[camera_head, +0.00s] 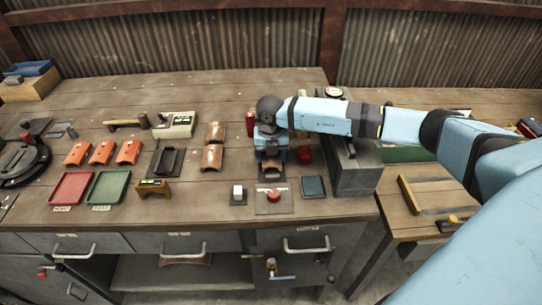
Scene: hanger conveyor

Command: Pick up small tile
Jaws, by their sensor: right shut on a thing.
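My right gripper (271,172) points down over the front middle of the workbench, below its dark wrist. It is shut on a small brown tile (272,175), which is mostly hidden by the fingers. Whether the tile touches the bench cannot be told. Two brown curved tiles (212,157) lie to the left of the gripper, one behind the other. Three orange curved tiles (102,152) lie in a row farther left. My left gripper is not in view.
A red tray (55,189) and a green tray (93,189) lie at the front left. A red button (273,196) and a dark square pad (313,187) are in front of the gripper. A grey metal block (352,174) stands to the right.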

